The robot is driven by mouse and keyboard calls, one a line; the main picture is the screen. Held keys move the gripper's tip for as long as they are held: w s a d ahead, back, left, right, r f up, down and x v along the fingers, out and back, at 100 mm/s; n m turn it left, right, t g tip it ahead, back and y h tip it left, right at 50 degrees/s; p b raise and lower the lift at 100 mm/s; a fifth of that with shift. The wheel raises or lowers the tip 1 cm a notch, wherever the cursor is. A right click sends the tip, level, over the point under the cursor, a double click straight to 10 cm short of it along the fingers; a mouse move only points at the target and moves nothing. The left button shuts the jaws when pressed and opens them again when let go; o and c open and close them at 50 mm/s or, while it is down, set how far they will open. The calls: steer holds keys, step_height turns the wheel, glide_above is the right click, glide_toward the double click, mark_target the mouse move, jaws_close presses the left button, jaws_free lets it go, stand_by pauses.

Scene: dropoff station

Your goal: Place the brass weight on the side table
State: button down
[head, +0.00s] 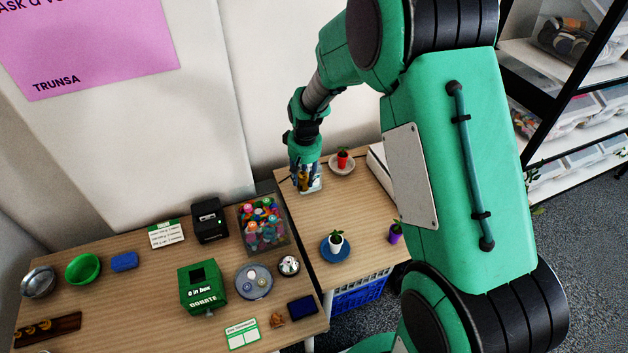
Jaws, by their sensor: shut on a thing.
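My gripper (304,173) is at the far left part of the side table (350,212), pointing down. It is shut on the brass weight (302,182), of which only a small golden part shows between the fingers. The weight is low over the tabletop, by a small pale dish or tray (315,187). I cannot tell whether the weight touches the surface or the dish. The fingers hide most of the weight.
On the side table stand a red potted plant on a white saucer (342,168), a white pot on a blue saucer (335,248) and a purple pot (396,234). The counter (130,295) at left holds a green donation box (202,287) and a bin of toys (263,228).

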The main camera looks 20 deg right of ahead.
steer(key=w+a+r+n+p, duration=0.1)
steer(key=w+a+n, duration=0.15)
steer(key=a, duration=0.95)
steer(key=w+a+n, duration=0.2)
steer(key=w+a, duration=0.2)
steer(key=a, duration=0.7)
steer(key=w+a+r+n+p, duration=0.15)
steer(key=w+a, duration=0.25)
steer(key=a, duration=0.8)
steer(key=s+a+f+n, duration=0.1)
steer(key=s+a+n, duration=0.15)
steer(key=a, duration=1.25)
steer(key=s+a+f+n+p, duration=0.1)
steer(key=s+a+n, duration=0.2)
steer(key=s+a, duration=0.65)
steer(key=s+a+n+g+y, duration=0.15)
steer(key=s+a, duration=0.25)
steer(key=a, duration=1.1)
steer(key=s+a+f+n+h+p, duration=0.1)
steer(key=s+a+n, duration=0.35)
steer(key=a, duration=0.75)
step_height(320, 180, down, 11)
steer(key=s+m, duration=0.1)
steer(key=s, duration=0.1)
steer(key=shift+y, duration=0.35)
steer(key=shift+f+b, duration=0.65)
steer(key=shift+f, duration=2.65)
